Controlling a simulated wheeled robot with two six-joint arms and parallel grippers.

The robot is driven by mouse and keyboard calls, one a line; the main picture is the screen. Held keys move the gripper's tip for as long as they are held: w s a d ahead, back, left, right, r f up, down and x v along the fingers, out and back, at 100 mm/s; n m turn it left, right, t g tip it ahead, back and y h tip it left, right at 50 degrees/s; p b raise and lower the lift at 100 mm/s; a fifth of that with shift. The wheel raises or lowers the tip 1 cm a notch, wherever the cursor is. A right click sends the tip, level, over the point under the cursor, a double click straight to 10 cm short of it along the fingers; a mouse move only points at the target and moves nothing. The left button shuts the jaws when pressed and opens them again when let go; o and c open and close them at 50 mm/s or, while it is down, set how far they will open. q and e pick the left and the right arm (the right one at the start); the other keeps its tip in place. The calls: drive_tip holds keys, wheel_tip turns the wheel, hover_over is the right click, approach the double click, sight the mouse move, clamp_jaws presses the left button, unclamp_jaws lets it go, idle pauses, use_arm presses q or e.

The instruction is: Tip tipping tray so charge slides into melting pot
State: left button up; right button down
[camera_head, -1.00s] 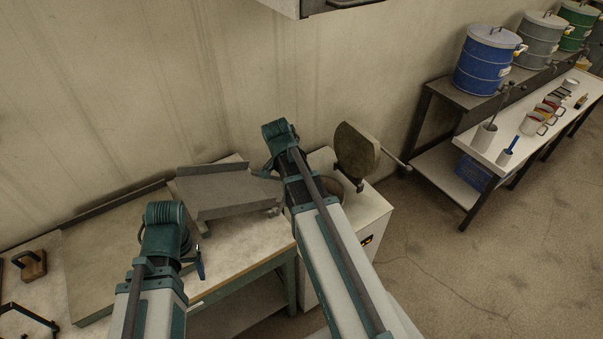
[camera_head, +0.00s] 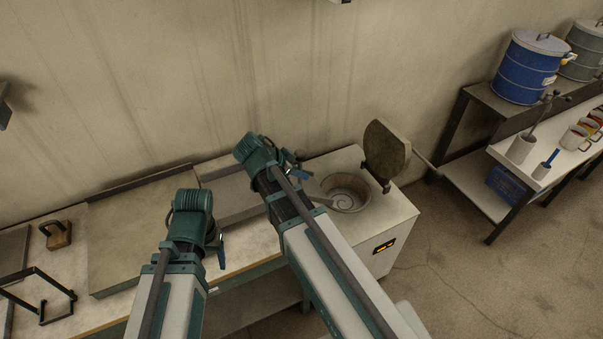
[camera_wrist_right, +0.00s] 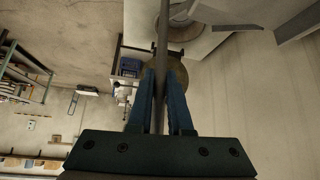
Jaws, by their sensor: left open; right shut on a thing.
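The grey tipping tray (camera_head: 225,203) sits at the right end of the bench, partly hidden by my right arm. The round melting pot (camera_head: 345,193) is open in the white furnace top; a pale curl shows inside it. I cannot make out a separate charge on the tray. My right gripper (camera_head: 298,170) is between tray and pot. In the right wrist view it is shut on a dark bar (camera_wrist_right: 162,45); I cannot tell whether the bar belongs to the tray. My left gripper (camera_head: 219,254) is open over the bench's front edge, left of the tray.
The furnace's round lid (camera_head: 386,150) stands raised behind the pot, with a handle to the right. A flat plate (camera_head: 125,230) and a wooden-handled block (camera_head: 58,235) lie on the bench. A blue drum (camera_head: 528,68) stands on the right-hand shelf. Floor is free between.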

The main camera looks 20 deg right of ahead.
drive_tip(key=shift+a, duration=0.1)
drive_tip(key=c, duration=0.8)
unclamp_jaws()
drive_tip(key=shift+a, duration=0.1)
drive_tip(key=shift+c, duration=0.2)
drive_tip(key=p+v, duration=1)
drive_tip(key=v, duration=0.3)
drive_tip(key=shift+s+r+p, duration=0.2)
drive_tip(key=shift+r+p, duration=0.15)
drive_tip(key=shift+r, duration=0.05)
drive_tip(key=shift+a+f, duration=0.1)
